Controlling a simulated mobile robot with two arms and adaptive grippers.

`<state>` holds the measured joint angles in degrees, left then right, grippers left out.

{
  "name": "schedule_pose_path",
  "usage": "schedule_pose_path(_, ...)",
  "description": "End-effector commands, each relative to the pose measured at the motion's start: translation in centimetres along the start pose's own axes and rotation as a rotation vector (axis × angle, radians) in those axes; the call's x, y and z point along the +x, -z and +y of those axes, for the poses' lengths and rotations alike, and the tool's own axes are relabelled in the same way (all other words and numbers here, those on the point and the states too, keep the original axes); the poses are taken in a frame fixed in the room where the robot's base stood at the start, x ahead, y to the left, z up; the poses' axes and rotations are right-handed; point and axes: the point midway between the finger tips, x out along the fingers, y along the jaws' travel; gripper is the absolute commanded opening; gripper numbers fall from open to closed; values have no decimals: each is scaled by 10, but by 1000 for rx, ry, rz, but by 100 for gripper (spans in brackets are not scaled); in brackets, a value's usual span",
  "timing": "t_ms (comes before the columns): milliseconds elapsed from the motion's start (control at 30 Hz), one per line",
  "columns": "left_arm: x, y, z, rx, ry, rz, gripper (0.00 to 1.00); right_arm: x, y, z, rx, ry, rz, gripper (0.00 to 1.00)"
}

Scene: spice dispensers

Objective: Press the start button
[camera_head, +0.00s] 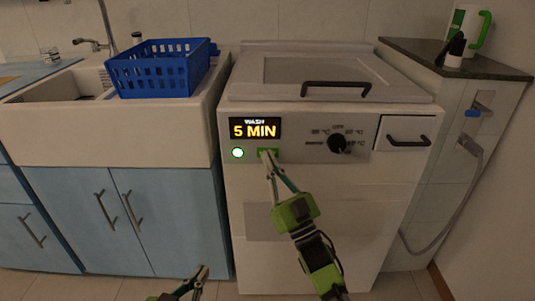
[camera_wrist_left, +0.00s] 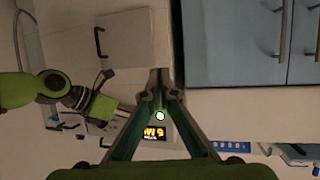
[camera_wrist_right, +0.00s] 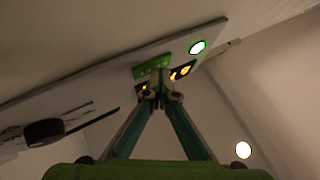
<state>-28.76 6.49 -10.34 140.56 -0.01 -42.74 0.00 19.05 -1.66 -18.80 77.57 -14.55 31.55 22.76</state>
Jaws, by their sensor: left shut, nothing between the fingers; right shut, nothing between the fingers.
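The washing machine (camera_head: 325,190) has a green rectangular button (camera_head: 274,151) on its front panel, which also shows in the right wrist view (camera_wrist_right: 150,67). Left of it is a lit round green-white light (camera_head: 238,153).
The panel also has a black knob (camera_head: 337,143) and a drawer with a black handle (camera_head: 407,140). A blue basket (camera_head: 160,70) sits on the sink edge at left. A hose (camera_head: 465,205) hangs on the right wall. The floor in front is clear.

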Motion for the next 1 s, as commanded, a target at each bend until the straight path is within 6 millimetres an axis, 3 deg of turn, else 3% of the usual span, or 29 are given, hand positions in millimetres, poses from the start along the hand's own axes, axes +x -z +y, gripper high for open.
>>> schedule_pose_path(267,-1,-7,0,0,0,-36,0,-2,2,-1,0,-1,-1,0)
schedule_pose_path(1000,-15,-51,-8,-3,18,-234,0,-9,7,-7,0,0,0,0)
